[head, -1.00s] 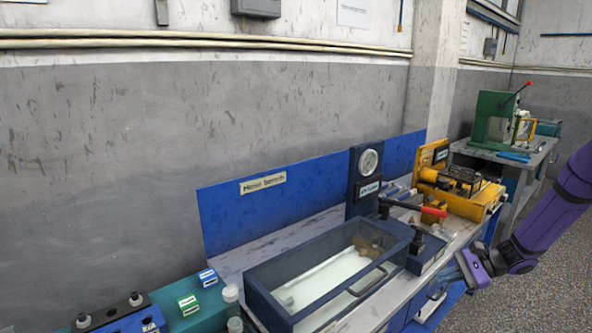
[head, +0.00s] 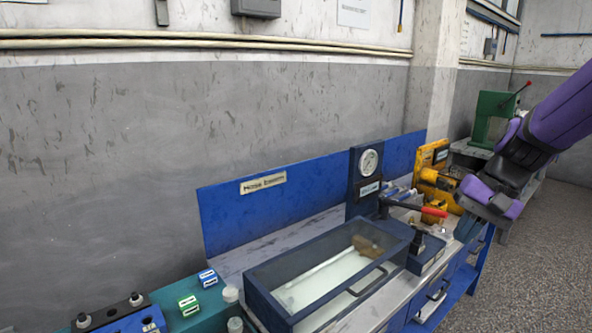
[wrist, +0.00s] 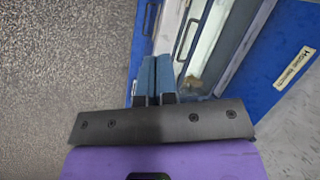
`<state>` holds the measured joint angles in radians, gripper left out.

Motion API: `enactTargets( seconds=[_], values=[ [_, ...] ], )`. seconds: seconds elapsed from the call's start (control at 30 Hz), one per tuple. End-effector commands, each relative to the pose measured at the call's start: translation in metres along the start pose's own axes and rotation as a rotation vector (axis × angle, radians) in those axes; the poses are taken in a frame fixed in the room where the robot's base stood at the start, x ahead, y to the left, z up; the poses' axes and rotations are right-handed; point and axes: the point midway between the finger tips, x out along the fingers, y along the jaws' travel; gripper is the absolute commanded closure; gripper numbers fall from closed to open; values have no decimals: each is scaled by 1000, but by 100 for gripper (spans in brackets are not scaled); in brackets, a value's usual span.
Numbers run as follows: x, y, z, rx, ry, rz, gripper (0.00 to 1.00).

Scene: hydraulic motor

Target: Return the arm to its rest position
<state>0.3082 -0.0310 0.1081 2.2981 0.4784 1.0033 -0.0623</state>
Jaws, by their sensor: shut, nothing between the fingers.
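My purple and black gripper (head: 484,200) hangs at the right in the head view, in front of the yellow machine and above the bench's right part. In the wrist view its two blue-grey fingers (wrist: 155,76) are pressed together with nothing between them. The fingers point down toward the bench front and floor. The arm reaches in from the upper right edge, and its base is out of view.
A glass-lidded tank (head: 330,275) and a pressure gauge (head: 369,162) with a red-handled lever (head: 434,212) stand on the bench. My arm partly hides the yellow machine (head: 428,160) and green press (head: 489,115). The floor (head: 545,235) at right is clear.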

Motion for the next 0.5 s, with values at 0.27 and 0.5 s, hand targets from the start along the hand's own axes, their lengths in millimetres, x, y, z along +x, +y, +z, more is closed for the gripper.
enactTargets(
  seconds=[0.27,0.5],
  values=[
    [-37,-3,60,-178,157,119,100],
    [-62,4,108,-316,300,201,100]
  ],
)
